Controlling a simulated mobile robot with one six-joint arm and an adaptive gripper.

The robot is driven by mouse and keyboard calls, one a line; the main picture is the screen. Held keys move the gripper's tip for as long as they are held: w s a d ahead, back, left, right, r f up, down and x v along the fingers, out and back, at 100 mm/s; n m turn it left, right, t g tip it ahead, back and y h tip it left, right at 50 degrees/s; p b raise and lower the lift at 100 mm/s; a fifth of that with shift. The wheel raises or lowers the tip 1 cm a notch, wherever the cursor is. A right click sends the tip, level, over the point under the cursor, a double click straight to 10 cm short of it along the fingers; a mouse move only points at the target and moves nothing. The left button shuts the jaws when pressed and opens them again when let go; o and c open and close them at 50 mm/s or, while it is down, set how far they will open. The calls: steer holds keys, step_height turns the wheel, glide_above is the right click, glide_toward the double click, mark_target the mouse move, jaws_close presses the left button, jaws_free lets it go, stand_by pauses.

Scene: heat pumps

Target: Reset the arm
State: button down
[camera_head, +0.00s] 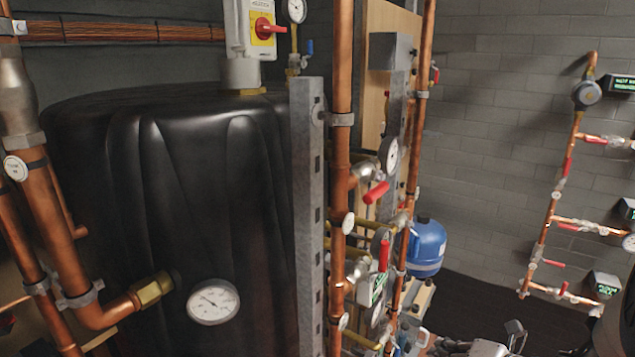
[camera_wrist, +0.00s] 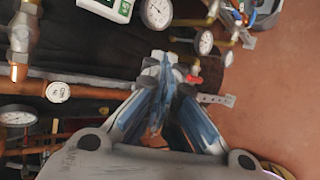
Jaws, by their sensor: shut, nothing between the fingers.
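My gripper (camera_wrist: 166,88) shows in the wrist view, with its blue-grey fingers drawn together and nothing between them. Its fingertips point toward the copper pipes and the dark tank surface, apart from them as far as I can tell. In the head view I cannot make out the gripper clearly. Grey machine parts show at the bottom right there, partly cut off by the frame edge.
A large black tank (camera_head: 180,190) with a dial gauge (camera_head: 213,302) fills the left. Copper pipes (camera_head: 340,150) with red-handled valves stand in the middle. A blue vessel (camera_head: 427,247) is behind them. More pipework (camera_head: 545,225) lines the right wall. Reddish floor (camera_wrist: 275,100) is clear.

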steer(key=s+a+r+n+g+y, duration=0.1)
steer(key=s+a+r+n+g, duration=0.3)
steer(key=a+n, duration=0.5)
steer(key=s+a+r+n+g+y, duration=0.15)
steer(key=s+a+r+n, duration=0.45)
steer(key=n, duration=0.6)
steer(key=s+d+r+n+h, duration=0.1)
steer(key=s+n+h, duration=0.3)
steer(key=n, duration=0.7)
steer(key=s+d+r+n+h, duration=0.1)
steer(key=s+n+h, duration=0.3)
steer(key=s+n, duration=0.5)
steer(key=r+n, duration=0.1)
steer(key=n, duration=0.2)
steer(key=shift+s+r, duration=0.3)
steer(key=shift+r, duration=0.05)
